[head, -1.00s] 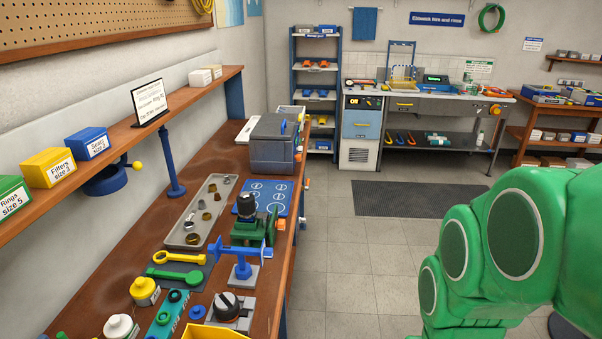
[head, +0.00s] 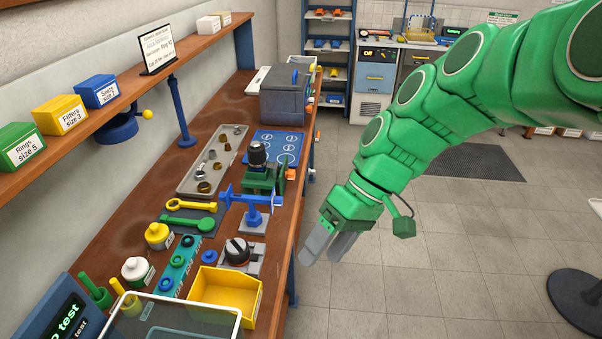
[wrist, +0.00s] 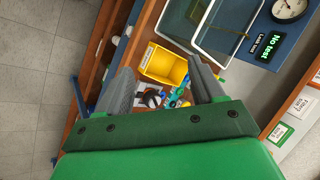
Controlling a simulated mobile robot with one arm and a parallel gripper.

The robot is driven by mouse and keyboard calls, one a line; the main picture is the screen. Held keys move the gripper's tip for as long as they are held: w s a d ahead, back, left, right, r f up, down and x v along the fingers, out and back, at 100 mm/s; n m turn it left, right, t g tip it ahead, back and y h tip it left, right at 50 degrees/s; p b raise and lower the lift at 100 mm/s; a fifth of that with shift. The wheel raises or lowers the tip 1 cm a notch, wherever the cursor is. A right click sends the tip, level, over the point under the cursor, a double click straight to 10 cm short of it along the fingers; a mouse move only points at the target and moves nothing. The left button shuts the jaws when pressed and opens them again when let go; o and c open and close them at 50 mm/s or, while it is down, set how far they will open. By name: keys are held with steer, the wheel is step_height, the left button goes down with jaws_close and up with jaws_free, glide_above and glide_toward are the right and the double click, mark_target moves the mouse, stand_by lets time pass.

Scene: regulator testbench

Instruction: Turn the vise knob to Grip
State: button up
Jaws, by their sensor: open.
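A black rotary knob (head: 238,250) with a pale mark sits on a grey plate on the bench. It also shows in the wrist view (wrist: 152,98), between my fingers; its lettering is too small to read. A green vise-like block (head: 264,180) stands farther back, with a dark-topped regulator (head: 257,154) upright in it. My gripper (head: 325,254) is open and empty, right of the knob and beyond the bench's front edge, pointing down. It touches nothing that I can see. In the wrist view my two fingers (wrist: 158,80) stand wide apart.
A blue stand (head: 252,203) rises just behind the knob. A yellow bin (head: 226,294) lies in front of it, beside a glass-walled box (head: 170,318). A teal strip (head: 181,262) with rings lies to the left.

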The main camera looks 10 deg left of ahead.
steer(key=w+a+n+g+y, duration=0.1)
steer(key=w+a+n+y, duration=0.35)
steer(key=w, duration=0.65)
steer(key=w+a+n+g+y, duration=0.1)
steer(key=w+a+n+y, duration=0.25)
steer(key=w+a, duration=0.45)
steer(key=n+t+y, duration=0.3)
steer(key=t+y, duration=0.1)
steer(key=t, duration=0.2)
glide_toward(291, 175)
steer(key=shift+w+a+f, duration=0.2)
steer(key=shift+a, duration=1.05)
steer(key=shift+w+a+f, duration=0.2)
steer(key=shift+a+f, duration=0.05)
steer(key=shift+a, duration=0.95)
steer(key=shift+w+a+f, duration=0.2)
steer(key=shift+a, duration=1.05)
steer(key=c, duration=1.1)
